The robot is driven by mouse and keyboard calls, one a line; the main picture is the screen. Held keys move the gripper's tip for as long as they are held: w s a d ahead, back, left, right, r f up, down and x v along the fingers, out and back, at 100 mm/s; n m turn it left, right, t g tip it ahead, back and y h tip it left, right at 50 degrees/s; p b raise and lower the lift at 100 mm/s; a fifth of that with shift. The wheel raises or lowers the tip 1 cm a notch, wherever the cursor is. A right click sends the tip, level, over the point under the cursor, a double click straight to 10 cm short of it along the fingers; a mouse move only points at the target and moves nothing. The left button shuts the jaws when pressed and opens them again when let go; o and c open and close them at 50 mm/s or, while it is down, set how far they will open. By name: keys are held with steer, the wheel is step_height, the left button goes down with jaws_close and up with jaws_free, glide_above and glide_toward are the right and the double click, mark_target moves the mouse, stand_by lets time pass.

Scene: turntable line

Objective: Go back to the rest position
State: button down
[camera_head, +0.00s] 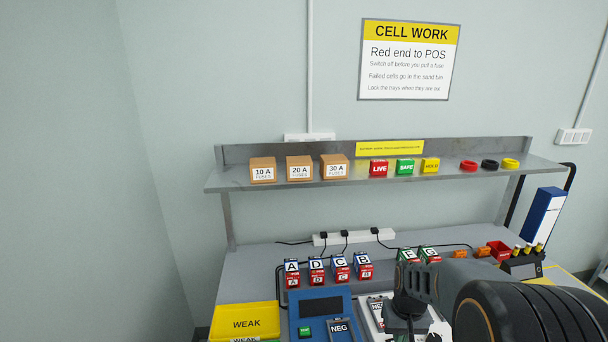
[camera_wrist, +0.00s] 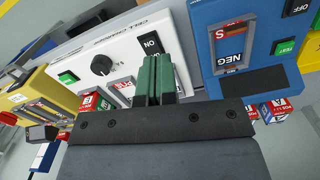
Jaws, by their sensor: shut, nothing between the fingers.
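My gripper (camera_head: 405,318) is above the white charger box (camera_head: 440,324) at the bench front, partly hidden by my dark arm at lower right. In the wrist view, my gripper's green fingers (camera_wrist: 154,78) are together with nothing between them. They point over the white charger box (camera_wrist: 100,57), near its ON switch and black knob, beside the blue tester box (camera_wrist: 243,25). Any contact with the boxes cannot be told.
Lettered cells (camera_head: 315,272) stand in a row behind the blue box (camera_head: 321,309). A yellow WEAK tray (camera_head: 247,310) is at left. A metal shelf (camera_head: 225,181) above carries fuse boxes and coloured blocks. A red bin (camera_head: 499,250) and dark block are at right. Open air lies above the bench.

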steer(key=s+a+r+t, duration=0.4)
steer(key=s+a+r, duration=0.2)
steer(key=s+r, duration=0.3)
steer(key=shift+s+a+r+n+t, duration=0.4)
steer(key=shift+r, duration=1.35)
steer(key=shift+d, duration=0.1)
